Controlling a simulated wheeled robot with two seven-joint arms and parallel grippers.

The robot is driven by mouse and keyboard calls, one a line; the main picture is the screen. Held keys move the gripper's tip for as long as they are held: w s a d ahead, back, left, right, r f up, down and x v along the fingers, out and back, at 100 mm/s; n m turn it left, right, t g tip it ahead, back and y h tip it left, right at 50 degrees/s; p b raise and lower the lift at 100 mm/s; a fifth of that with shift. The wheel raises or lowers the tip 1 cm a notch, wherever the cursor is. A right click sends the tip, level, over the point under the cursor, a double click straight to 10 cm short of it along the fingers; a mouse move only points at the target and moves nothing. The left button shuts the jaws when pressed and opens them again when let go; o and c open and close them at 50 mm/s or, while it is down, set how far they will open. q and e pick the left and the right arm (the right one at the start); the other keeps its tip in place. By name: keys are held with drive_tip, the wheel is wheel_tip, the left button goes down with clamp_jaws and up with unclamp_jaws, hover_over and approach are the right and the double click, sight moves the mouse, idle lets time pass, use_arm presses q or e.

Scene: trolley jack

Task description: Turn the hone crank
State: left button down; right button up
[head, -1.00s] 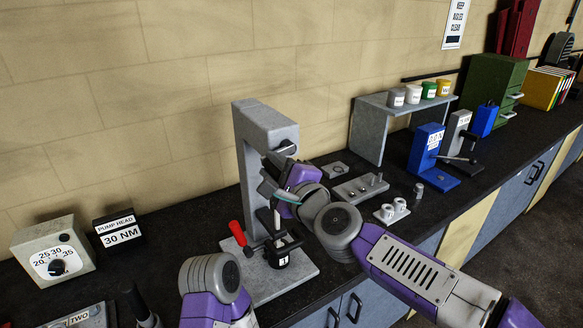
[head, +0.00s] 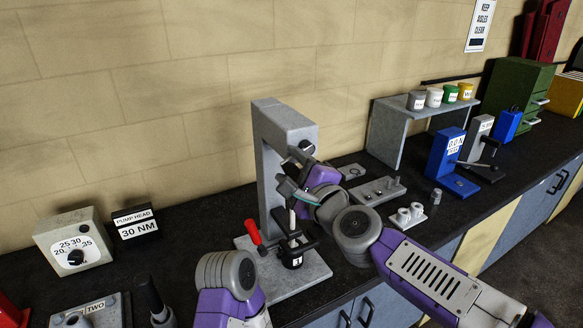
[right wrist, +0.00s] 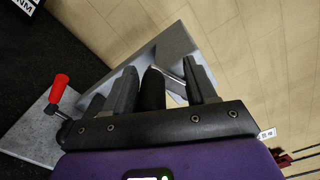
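The hone stand (head: 268,185) is a grey column with an overhanging head on a grey base plate, left of centre in the head view. A pale spindle hangs below its head, over a black cylinder labelled 3 (head: 291,259). A red handle (head: 253,232) sticks up at the stand's left; it also shows in the right wrist view (right wrist: 59,88). My right gripper (right wrist: 163,88) is at the stand's head. Its fingers stand apart on either side of a black upright grip (right wrist: 153,89), probably the crank's, with a gap on one side. My left gripper is out of view.
A dial box (head: 73,242) and a 30 NM pump head sign (head: 136,224) stand left. Right of the stand are a plate with pegs (head: 377,190), a shelf with several pots (head: 398,125), a blue stand (head: 447,158) and a green cabinet (head: 516,90).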

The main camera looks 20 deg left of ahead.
drive_tip(key=b+v, duration=0.3)
drive_tip(key=v, duration=0.4)
drive_tip(key=shift+d, duration=0.2)
drive_tip(key=shift+c, duration=0.2)
